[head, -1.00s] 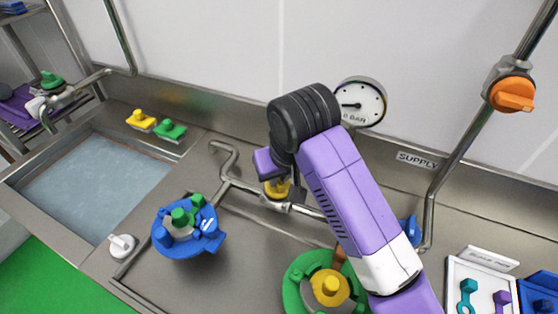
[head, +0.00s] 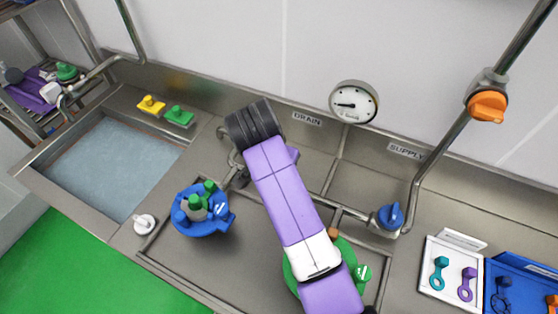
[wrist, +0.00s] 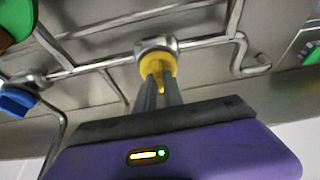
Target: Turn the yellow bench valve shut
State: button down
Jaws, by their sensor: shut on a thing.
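The yellow bench valve (wrist: 158,62) sits on a metal pipe fitting in the upper middle of the wrist view. My gripper (wrist: 158,84) is shut on its yellow handle, with a dark finger on each side. The fingers cover part of the handle, so its exact angle is hard to tell. In the head view my arm's purple links and black wrist hide the yellow valve and the fingers.
A blue valve (head: 390,216) is on the same pipe run to the right. A gauge (head: 354,101) and an orange valve (head: 487,106) are at the wall. A blue fixture (head: 203,212) and a green one (head: 362,272) stand on the bench. A sink (head: 98,165) lies left.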

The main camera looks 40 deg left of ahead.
jog(key=shift+m, duration=0.3)
jog(key=c, duration=1.5)
grip_release()
jog(key=shift+o, duration=0.2)
jog(key=b+v, duration=0.1)
jog(key=v, duration=0.6)
jog(key=shift+s+r, duration=0.2)
jog(key=shift+r, duration=0.1)
